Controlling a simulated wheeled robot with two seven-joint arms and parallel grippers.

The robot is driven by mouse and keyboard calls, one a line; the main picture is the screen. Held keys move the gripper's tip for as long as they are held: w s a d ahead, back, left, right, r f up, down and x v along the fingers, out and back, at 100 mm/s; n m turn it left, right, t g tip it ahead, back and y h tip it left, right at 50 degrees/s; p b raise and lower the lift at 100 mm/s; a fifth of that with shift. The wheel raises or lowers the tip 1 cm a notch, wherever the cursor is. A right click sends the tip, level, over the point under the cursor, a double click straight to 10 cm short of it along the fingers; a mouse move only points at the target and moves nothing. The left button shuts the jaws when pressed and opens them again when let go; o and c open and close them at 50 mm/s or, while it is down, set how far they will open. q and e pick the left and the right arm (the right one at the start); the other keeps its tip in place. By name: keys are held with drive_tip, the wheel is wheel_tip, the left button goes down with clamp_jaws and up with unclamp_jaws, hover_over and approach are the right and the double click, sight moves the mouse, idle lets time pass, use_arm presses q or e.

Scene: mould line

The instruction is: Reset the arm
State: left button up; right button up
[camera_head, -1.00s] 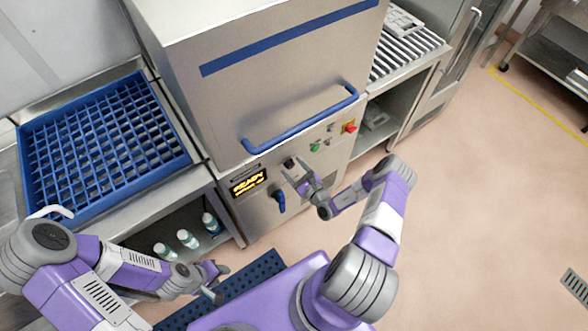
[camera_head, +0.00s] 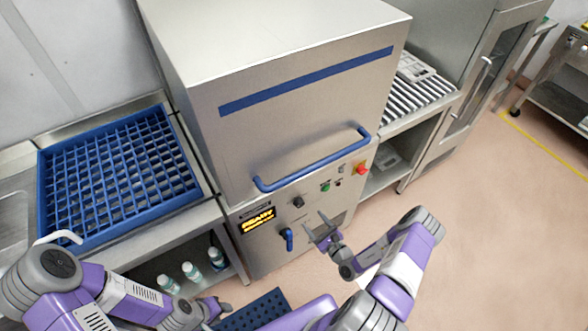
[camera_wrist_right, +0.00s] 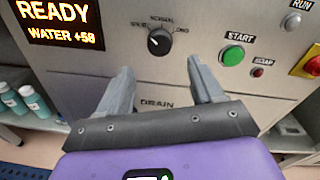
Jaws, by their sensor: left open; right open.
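My right gripper (camera_head: 322,236) is open and empty in front of the lower panel of a steel machine (camera_head: 290,135). In the right wrist view its two fingers (camera_wrist_right: 160,95) stand apart with the panel behind them. A black dial (camera_wrist_right: 159,41) is above and between the fingers, and a green START button (camera_wrist_right: 232,55) is above the right finger. The display (camera_wrist_right: 60,25) reads READY and WATER +58. My left gripper (camera_head: 215,312) is low at the bottom left, in front of the under-counter shelf, with nothing seen in it.
The machine's blue handle (camera_head: 315,165) juts out above my right gripper. A blue rack (camera_head: 178,140) lies on the left counter, with several bottles (camera_head: 192,272) below. A roller table (camera_head: 425,95) holds a grey piece (camera_head: 413,66) at the right. The floor (camera_head: 500,220) at the right is open.

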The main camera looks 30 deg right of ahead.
drive_tip(key=s+a+r+n+g+y, duration=0.1)
drive_tip(key=a+n+g+y, duration=0.2)
drive_tip(key=a+y, duration=0.3)
drive_tip(key=s+a+r+n+g+y, duration=0.1)
drive_tip(key=s+a+n+g+y, duration=0.2)
drive_tip(key=a, duration=0.6)
drive_tip(key=s+a+f+n+g+h+b, duration=0.1)
drive_tip(key=s+a+n+g, duration=0.3)
drive_tip(key=s+n+g, duration=0.35)
drive_tip(key=s+a+f+n+g+h+b, duration=0.1)
drive_tip(key=s+a+f+n+g, duration=0.1)
drive_tip(key=s+a+n+g, duration=0.4)
drive_tip(key=w+d+n+t+h, duration=0.1)
drive_tip(key=n, duration=0.2)
drive_tip(key=d+r+n+t+h, duration=0.1)
drive_tip(key=n+h, duration=0.1)
drive_tip(key=n, duration=0.1)
drive_tip(key=w+d+n+t+h+b, duration=0.1)
drive_tip(key=n+h, duration=0.1)
drive_tip(key=n, duration=0.1)
drive_tip(key=shift+w+d+r, duration=0.2)
drive_tip(key=shift+w+d, duration=0.15)
drive_tip(key=shift+d, duration=0.05)
